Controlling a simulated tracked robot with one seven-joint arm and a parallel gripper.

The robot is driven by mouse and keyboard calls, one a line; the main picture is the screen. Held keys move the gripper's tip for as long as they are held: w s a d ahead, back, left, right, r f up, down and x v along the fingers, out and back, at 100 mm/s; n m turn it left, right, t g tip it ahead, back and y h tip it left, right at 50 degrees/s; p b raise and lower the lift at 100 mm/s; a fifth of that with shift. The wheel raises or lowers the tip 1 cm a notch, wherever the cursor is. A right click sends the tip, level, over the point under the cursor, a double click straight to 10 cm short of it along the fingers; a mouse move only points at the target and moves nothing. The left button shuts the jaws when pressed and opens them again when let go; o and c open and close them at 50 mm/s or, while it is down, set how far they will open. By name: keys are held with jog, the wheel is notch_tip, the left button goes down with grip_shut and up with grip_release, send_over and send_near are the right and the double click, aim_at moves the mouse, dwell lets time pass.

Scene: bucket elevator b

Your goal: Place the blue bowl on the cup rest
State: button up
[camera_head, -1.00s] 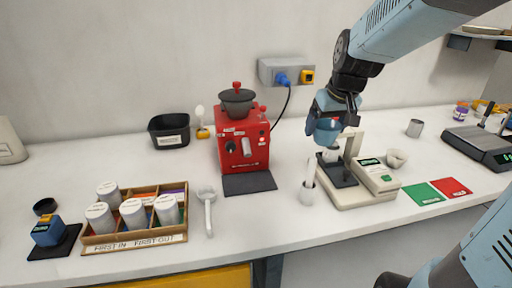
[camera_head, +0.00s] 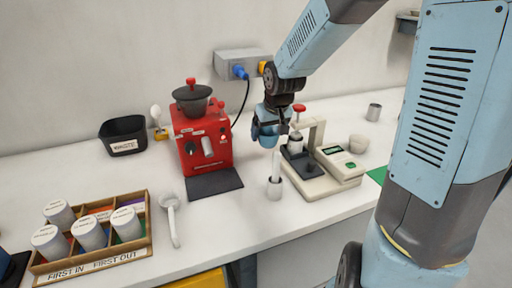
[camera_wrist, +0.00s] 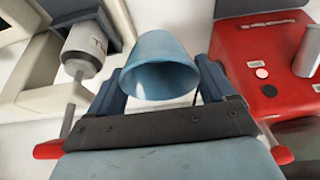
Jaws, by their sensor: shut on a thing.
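The blue bowl (camera_head: 264,139) is held in the air by my gripper (camera_head: 270,124), left of the beige machine and right of the red machine. In the wrist view the bowl (camera_wrist: 160,58) sits between the two fingers of my gripper (camera_wrist: 162,88), its wide mouth facing the camera. A flat black pad (camera_head: 214,183) lies in front of the red machine and looks bare. It may be the cup rest, but no label shows this. The bowl is apart from the pad.
The red machine (camera_head: 203,140) has a grey hopper on top. The beige machine (camera_head: 330,177) has a white cylinder (camera_head: 295,143) at its post. A small white holder (camera_head: 274,188) with an upright stick stands below the bowl.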

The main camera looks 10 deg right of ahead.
jog(key=w+f, duration=0.1)
jog(key=w+a+f, duration=0.1)
jog(key=w+f, duration=0.3)
jog(key=shift+a, duration=0.4)
jog(key=shift+w+a+f, duration=0.2)
jog(key=shift+w+f, duration=0.55)
jog(key=shift+f, duration=1.7)
jog(key=o, duration=1)
jog(key=shift+c, duration=0.2)
jog(key=v, duration=1.2)
